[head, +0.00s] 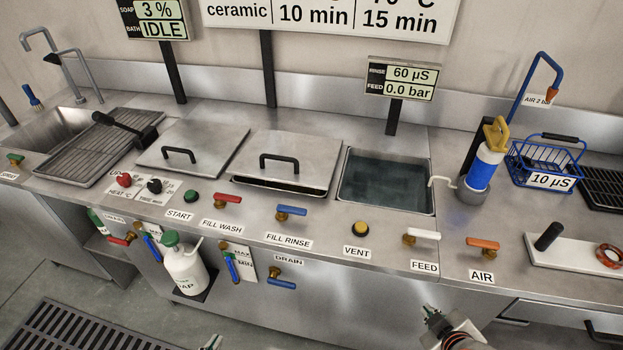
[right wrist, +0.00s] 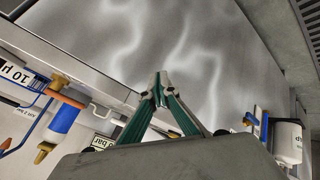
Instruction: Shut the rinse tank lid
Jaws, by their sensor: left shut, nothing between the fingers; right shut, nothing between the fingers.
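The rinse tank (head: 385,182) is an open rectangular basin of bluish water in the steel bench, below the RINSE display. To its left is a flat steel lid (head: 310,148) with a black bar handle (head: 279,160); a dark gap shows under its front edge. I cannot tell how this lid is joined to the tank. My right gripper (head: 432,312) is at the bottom of the head view, in front of the bench and away from the lid. Its green fingers are shut and empty in the right wrist view (right wrist: 160,92). My left gripper (head: 213,342) barely shows at the bottom edge, also away from the lid.
Another handled lid (head: 205,138) lies further left, beside a drain rack (head: 90,150). Several valves and a yellow VENT knob (head: 360,229) line the front edge. A blue-yellow bottle (head: 482,170) and blue basket (head: 545,163) stand right of the tank.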

